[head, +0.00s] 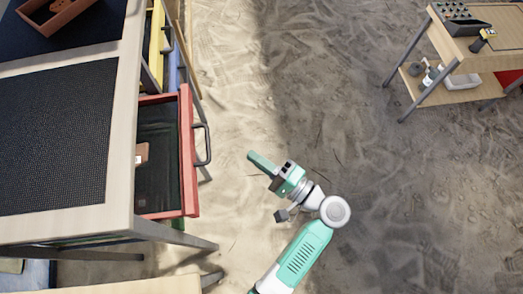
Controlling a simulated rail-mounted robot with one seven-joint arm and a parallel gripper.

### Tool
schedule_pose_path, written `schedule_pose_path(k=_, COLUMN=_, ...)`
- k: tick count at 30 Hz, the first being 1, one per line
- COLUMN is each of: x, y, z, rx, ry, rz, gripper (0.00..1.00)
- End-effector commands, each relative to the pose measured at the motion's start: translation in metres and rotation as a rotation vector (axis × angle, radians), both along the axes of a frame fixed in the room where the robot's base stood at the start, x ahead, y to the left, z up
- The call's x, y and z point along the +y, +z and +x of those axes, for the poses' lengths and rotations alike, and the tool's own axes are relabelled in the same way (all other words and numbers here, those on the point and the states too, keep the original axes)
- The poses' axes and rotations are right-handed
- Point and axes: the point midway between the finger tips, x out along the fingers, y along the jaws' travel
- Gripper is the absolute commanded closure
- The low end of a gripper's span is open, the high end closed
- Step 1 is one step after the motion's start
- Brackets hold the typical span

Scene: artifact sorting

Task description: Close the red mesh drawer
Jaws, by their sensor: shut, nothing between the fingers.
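The red mesh drawer (189,160) stands pulled out from the right side of the table at the left of the head view. Its dark bottom shows, with a small brown and white object (142,152) lying inside near the table edge. A dark handle (203,144) is on its outer front. My gripper (252,155) is shut and empty, to the right of the handle and apart from it. It points up and left in the picture.
The table (120,120) has dark mesh panels and a wooden tray (60,14) on top. A yellow drawer (155,45) and a blue drawer (174,70) are beyond the red one. A shelf cart (450,88) stands at the upper right. Sandy floor between is clear.

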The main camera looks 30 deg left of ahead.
Motion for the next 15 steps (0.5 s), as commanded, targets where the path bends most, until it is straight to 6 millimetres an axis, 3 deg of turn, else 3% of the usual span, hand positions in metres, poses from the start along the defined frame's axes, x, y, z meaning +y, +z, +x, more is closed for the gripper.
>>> schedule_pose_path(k=7, x=0.054, y=0.004, z=0.001, rx=-0.003, ry=0.003, rz=-0.001, gripper=1.0)
schedule_pose_path(k=15, x=0.078, y=0.012, z=-0.022, rx=-0.002, ry=-0.001, rz=0.0, gripper=1.0)
